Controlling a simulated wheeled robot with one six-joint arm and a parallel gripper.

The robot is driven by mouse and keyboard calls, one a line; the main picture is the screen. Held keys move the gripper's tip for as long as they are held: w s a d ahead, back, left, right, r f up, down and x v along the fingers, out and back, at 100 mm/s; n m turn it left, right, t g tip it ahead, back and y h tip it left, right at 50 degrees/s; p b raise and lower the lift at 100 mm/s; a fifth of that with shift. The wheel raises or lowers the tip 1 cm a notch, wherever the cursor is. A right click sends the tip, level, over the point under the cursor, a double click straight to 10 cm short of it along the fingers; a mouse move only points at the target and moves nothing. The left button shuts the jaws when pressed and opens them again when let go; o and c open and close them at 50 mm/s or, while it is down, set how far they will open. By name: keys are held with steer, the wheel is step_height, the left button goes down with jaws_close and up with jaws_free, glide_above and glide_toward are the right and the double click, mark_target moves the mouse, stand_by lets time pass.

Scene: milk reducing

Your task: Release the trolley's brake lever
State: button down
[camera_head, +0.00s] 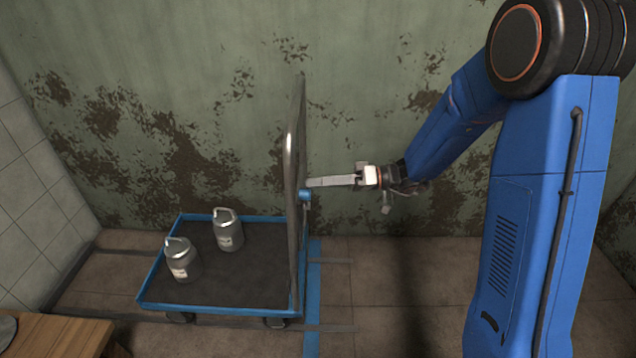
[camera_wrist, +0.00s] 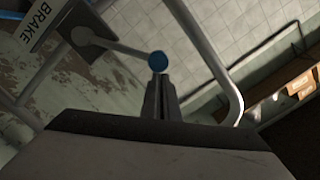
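The trolley (camera_head: 222,307) has a blue-edged dark deck and a tall grey handle frame (camera_head: 291,170) at its right end. Its brake lever ends in a blue ball knob (camera_head: 305,195); the wrist view shows the knob (camera_wrist: 157,62), a grey rod (camera_wrist: 120,47) and a pivot block beside a "BRAKE" label (camera_wrist: 45,20). My gripper (camera_head: 309,183) reaches in from the right, its tips at the handle frame and just above the knob. In the wrist view its fingers (camera_wrist: 159,80) lie together, and the knob shows just beyond their tips. Contact with the knob cannot be told.
Two grey milk cans (camera_head: 228,232) (camera_head: 182,261) stand on the deck. A stained green wall (camera_head: 200,100) is behind. A wooden table corner (camera_head: 55,335) shows at lower left. Tiled floor (camera_head: 400,290) is clear right of the trolley.

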steer(key=shift+s+f, duration=0.2)
steer(key=w+d+r, duration=0.3)
steer(key=d+r, duration=0.1)
steer(key=d, duration=0.6)
steer(key=shift+w+d, duration=0.15)
steer(key=shift+d, duration=0.2)
steer(key=s+d+m+g+h, duration=0.1)
steer(key=s+d+m+h, duration=0.2)
steer(key=s+h, duration=1.15)
steer(key=s+d+r+m+t+h, duration=0.1)
steer(key=s+d+m+t, duration=0.5)
steer(key=s+d, duration=0.8)
steer(key=s+h, duration=0.1)
steer(key=s, duration=0.1)
steer(key=shift+s+r+h, duration=0.2)
steer(key=shift+s+h, duration=0.15)
steer(key=shift+s, duration=0.05)
